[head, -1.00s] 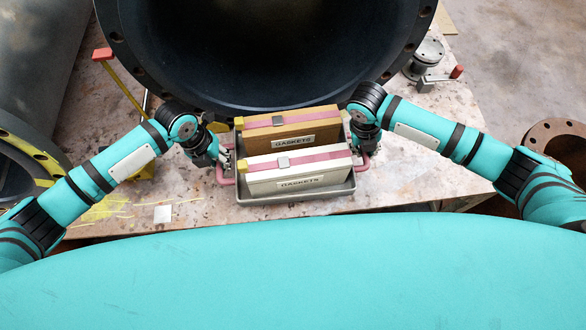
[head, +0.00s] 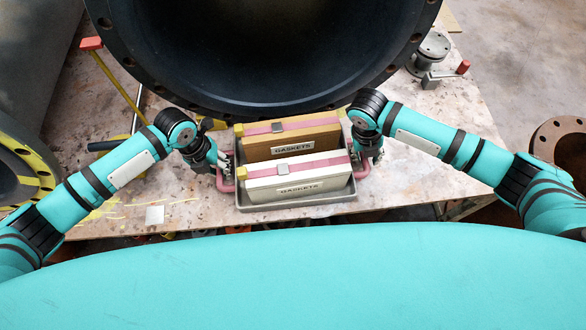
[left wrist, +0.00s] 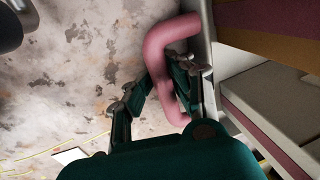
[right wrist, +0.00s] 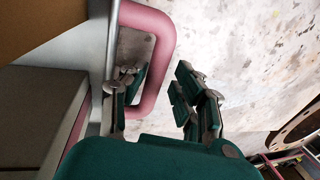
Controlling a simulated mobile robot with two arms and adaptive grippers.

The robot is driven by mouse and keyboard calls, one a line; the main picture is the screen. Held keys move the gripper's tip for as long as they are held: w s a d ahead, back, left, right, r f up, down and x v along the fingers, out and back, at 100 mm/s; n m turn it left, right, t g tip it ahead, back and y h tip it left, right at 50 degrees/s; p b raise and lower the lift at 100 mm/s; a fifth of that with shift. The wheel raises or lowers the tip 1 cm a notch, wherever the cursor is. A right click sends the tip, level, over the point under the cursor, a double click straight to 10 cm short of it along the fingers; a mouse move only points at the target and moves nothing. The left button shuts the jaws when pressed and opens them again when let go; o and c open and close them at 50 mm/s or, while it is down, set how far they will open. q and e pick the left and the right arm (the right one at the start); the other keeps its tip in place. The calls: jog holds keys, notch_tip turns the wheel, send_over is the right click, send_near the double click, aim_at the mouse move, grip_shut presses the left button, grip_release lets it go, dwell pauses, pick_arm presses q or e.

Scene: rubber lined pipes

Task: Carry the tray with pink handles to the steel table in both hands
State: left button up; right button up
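The grey metal tray (head: 300,204) with pink handles carries two box-like gasket packs, one brown (head: 290,134) and one white (head: 300,175). It is at the front part of a stained workbench (head: 180,190). My left gripper (head: 222,167) is at the left handle, which also shows in the left wrist view (left wrist: 172,38); its fingers (left wrist: 160,75) stand on either side of the handle. My right gripper (head: 370,160) is at the right handle, seen in the right wrist view (right wrist: 153,78). Its fingers (right wrist: 160,85) straddle that handle with a small gap on one side.
A big dark flanged pipe (head: 260,70) lies close behind the tray. A valve fitting (head: 431,50) stands at the bench's back right. A yellow-marked flange (head: 28,160) is at left, a rusty flange (head: 560,138) at right. Bare bench lies either side of the tray.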

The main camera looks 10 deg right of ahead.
pick_arm(q)
jog(key=shift+o, duration=0.6)
jog(key=shift+d+r, duration=0.1)
jog(key=shift+d, duration=0.05)
pick_arm(e)
jog(key=shift+a, duration=0.2)
jog(key=shift+a, duration=0.1)
jog(key=shift+r, duration=0.25)
pick_arm(q)
notch_tip(320, 180, up, 8)
jog(key=a, duration=0.1)
jog(key=shift+a, duration=0.3)
pick_arm(e)
jog(key=v, duration=1.1)
jog(key=shift+r, duration=0.3)
pick_arm(q)
jog(key=shift+s, duration=0.1)
pick_arm(e)
jog(key=shift+s+f, duration=0.1)
